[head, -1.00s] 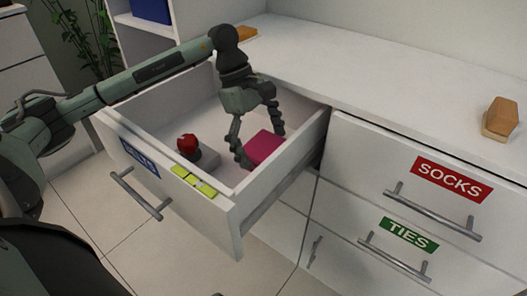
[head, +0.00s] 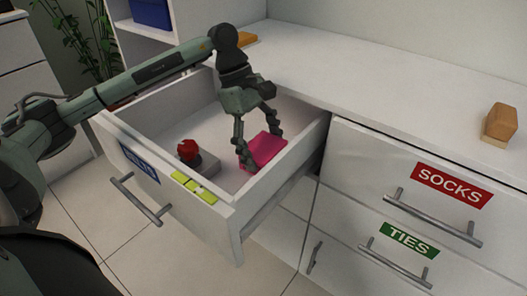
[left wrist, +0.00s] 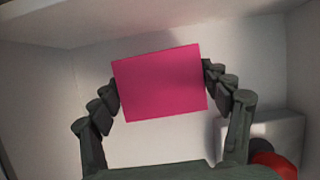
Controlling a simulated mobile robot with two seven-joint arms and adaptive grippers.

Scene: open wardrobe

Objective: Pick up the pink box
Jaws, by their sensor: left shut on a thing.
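The pink box (head: 265,150) is inside the open top-left drawer (head: 222,211). My left gripper (head: 260,150) reaches down into the drawer from above, with its fingers on opposite sides of the box. In the left wrist view the pink box (left wrist: 160,83) sits between the two fingers of the left gripper (left wrist: 160,90), slightly tilted in the picture. The gripper is shut on it. Whether the box is clear of the drawer floor cannot be told. My right gripper is not in view.
A red button on a grey block (head: 199,165) stands in the same drawer, left of the box. Yellow-green strips (head: 194,187) lie on the drawer's front edge. A wooden block (head: 499,123) sits on the white top at right. The SOCKS and TIES drawers are shut.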

